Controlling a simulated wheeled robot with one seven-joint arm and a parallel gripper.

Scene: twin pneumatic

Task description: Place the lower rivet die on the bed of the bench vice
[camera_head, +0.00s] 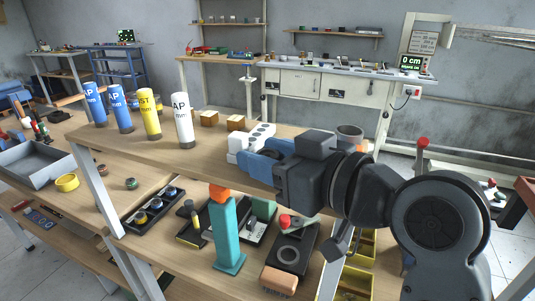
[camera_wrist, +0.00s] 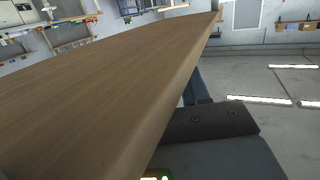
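My gripper (camera_head: 262,162) is at the middle of the head view, over the raised wooden shelf, pointing left. In the wrist view a dark block with two screws (camera_wrist: 210,122) and a grey-blue surface fill the lower right, beside the shelf edge. No held object can be made out, and the finger gap is not clear. I cannot pick out the lower rivet die or the bench vice with certainty in either view.
A white block with dark holes (camera_head: 252,138) stands close by my gripper on the shelf (camera_head: 215,158). Several labelled cans (camera_head: 150,114) stand at its left. Below are a teal stand (camera_head: 229,236), a black tray (camera_head: 152,208) and a black device with a red knob (camera_head: 292,250).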

